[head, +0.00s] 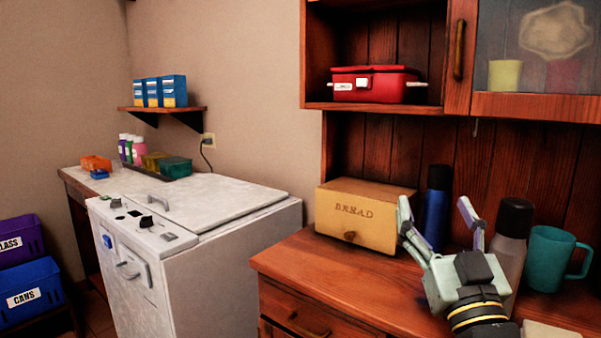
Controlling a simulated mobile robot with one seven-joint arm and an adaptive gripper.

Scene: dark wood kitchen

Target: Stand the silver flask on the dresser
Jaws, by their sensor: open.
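The silver flask (510,250) has a dark lid and stands upright on the wooden dresser (300,262), at the right of the head view. My gripper (435,210) is open over the dresser, just left of the silver flask, with its fingers spread and pointing away from the camera. Its body hides the lower left part of the flask. I cannot tell whether the right finger touches the flask. I see nothing held between the fingers; a blue flask (437,205) with a black lid shows behind them.
A teal mug (552,258) stands close to the right of the silver flask. A bread box (362,217) is left of the blue flask. A shelf above holds a red container (374,84). The dresser's front left top is clear. A white appliance (190,240) stands left.

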